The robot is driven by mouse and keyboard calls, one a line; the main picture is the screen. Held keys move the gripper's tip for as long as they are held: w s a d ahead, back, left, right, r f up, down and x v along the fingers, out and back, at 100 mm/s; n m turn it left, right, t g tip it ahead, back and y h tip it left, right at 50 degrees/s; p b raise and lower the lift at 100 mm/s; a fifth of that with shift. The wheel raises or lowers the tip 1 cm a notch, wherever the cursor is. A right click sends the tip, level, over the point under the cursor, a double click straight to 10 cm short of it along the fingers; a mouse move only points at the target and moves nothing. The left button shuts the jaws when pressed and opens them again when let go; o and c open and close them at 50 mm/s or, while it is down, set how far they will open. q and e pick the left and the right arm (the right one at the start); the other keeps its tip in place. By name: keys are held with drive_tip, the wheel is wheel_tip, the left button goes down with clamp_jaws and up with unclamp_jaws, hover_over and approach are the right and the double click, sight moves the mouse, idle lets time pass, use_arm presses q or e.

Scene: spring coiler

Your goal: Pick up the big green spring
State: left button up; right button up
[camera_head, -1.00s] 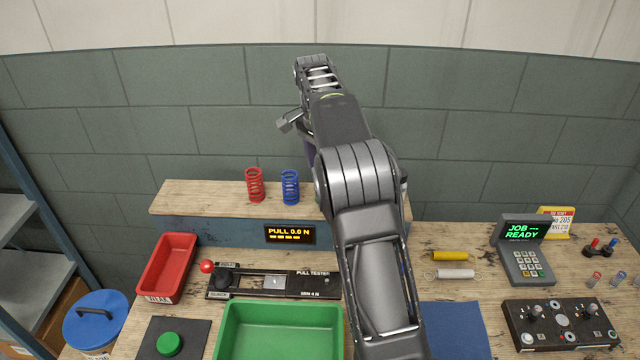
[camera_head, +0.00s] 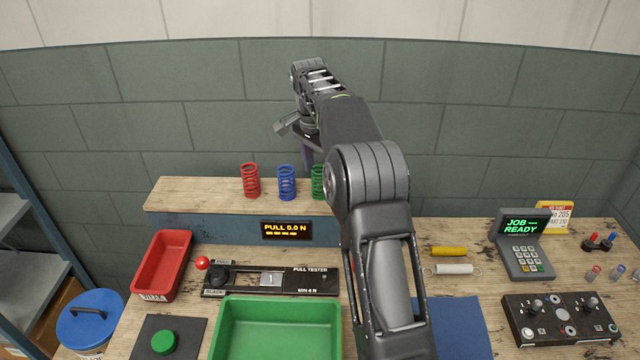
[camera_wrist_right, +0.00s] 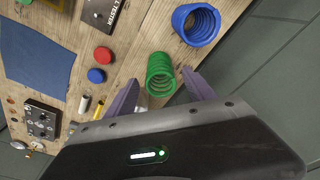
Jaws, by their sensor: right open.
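The green spring (camera_head: 318,181) stands upright on the raised wooden shelf, at the right of a row with the blue spring (camera_head: 287,182) and the red spring (camera_head: 250,181). My right arm hides part of its right side. In the right wrist view the green spring (camera_wrist_right: 160,66) lies ahead of my right gripper (camera_wrist_right: 160,78), framed between its two purple fingers, which are apart and empty. In the head view a purple finger of the right gripper (camera_head: 306,154) shows above the shelf, near the green spring. My left gripper is not in view.
Below the shelf are a pull tester (camera_head: 270,280), a green tray (camera_head: 226,325) and a red bin (camera_head: 139,275). The wall stands close behind the shelf. The blue spring (camera_wrist_right: 196,25) is close beside the green one.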

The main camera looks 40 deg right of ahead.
wheel_tip(320, 180, down, 5)
drive_tip(key=shift+d+r+p, duration=0.15)
drive_tip(key=shift+p, duration=0.75)
drive_tip(key=shift+f, duration=0.25)
clamp_jaws()
